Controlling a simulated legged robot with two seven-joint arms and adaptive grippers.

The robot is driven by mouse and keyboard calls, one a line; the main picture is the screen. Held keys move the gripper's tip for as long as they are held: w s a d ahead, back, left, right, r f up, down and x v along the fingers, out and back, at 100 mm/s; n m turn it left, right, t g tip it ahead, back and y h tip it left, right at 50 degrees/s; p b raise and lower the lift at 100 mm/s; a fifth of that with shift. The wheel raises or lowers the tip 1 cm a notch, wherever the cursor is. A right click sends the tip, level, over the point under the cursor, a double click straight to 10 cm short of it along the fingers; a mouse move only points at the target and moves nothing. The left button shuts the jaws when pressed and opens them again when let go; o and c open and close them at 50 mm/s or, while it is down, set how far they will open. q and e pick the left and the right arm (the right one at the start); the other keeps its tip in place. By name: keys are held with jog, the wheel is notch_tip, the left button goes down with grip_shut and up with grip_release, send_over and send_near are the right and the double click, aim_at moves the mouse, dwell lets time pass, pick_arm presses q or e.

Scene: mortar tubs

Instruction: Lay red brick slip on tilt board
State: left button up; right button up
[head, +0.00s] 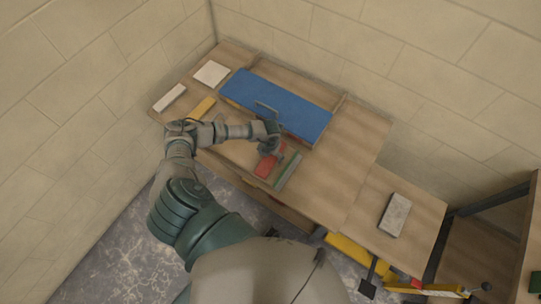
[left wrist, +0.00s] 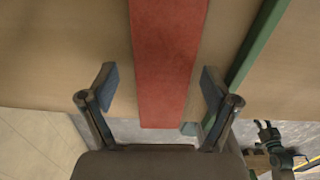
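The red brick slip (head: 265,166) lies flat on the wooden bench, just in front of the blue tilt board (head: 285,104). My left gripper (head: 273,147) is above the slip's far end. In the left wrist view the red slip (left wrist: 166,60) runs between the two spread fingers of my left gripper (left wrist: 161,88). Bare gaps show on both sides, so the fingers do not touch the slip. The gripper is open and empty.
A green strip (head: 288,172) lies just right of the slip. A yellow piece (head: 204,108) and white pieces (head: 211,73) lie at the left. A grey block (head: 395,214) sits at the right. Walls stand behind and left. Bare bench (head: 350,150) lies right of the board.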

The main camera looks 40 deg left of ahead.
pick_arm(q)
jog(key=shift+d, duration=0.25)
jog(key=shift+r, duration=0.15)
jog(key=shift+d+r, duration=0.1)
jog(key=shift+r, duration=0.3)
notch_tip(320, 180, up, 11)
